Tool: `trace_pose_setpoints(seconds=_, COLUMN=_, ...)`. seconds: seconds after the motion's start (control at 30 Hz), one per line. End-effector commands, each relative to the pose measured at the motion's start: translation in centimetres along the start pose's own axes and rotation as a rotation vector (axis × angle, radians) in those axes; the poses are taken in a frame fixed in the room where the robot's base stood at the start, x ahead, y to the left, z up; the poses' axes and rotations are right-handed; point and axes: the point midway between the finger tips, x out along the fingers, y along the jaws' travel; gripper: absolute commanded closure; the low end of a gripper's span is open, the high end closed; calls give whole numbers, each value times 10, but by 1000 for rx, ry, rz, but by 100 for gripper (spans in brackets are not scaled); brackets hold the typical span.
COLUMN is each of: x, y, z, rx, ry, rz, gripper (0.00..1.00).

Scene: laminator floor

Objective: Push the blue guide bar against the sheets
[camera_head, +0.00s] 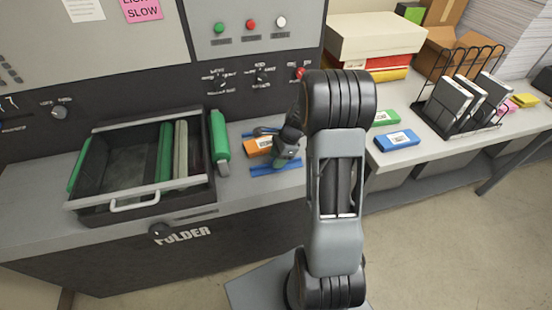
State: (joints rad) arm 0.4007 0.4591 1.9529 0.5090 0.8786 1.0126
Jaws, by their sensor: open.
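A blue bar (275,169) lies flat on the grey machine ledge, just right of the green roller. A second blue strip (262,131) shows behind it, partly hidden by my arm; I cannot tell which is the guide bar. My gripper (282,160) is low over the ledge, close to the front blue bar and on its back side. The gripper is open, though its fingers are small and partly hidden. I cannot tell whether it touches the bar. No sheets can be made out clearly near the bars.
An orange labelled block (257,147) lies just left of my gripper. A dark open tray (97,200) with rollers and a green roller (219,137) stand to the left. A blue box (397,140), a green box (385,118) and a wire rack (437,112) are on the right table.

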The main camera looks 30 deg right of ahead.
Motion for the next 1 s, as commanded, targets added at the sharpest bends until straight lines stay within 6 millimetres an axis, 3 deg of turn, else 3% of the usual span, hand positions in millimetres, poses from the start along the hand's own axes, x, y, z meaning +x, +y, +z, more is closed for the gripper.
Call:
trace_pose_setpoints(seconds=0.4, x=6, y=0, z=0, rx=0, ry=0, rz=1, gripper=57)
trace_pose_setpoints(seconds=0.83, x=6, y=1, z=0, rx=0, ry=0, rz=2, gripper=99)
trace_pose_setpoints(seconds=1.0, x=6, y=1, z=0, rx=0, ry=-1, rz=3, gripper=100)
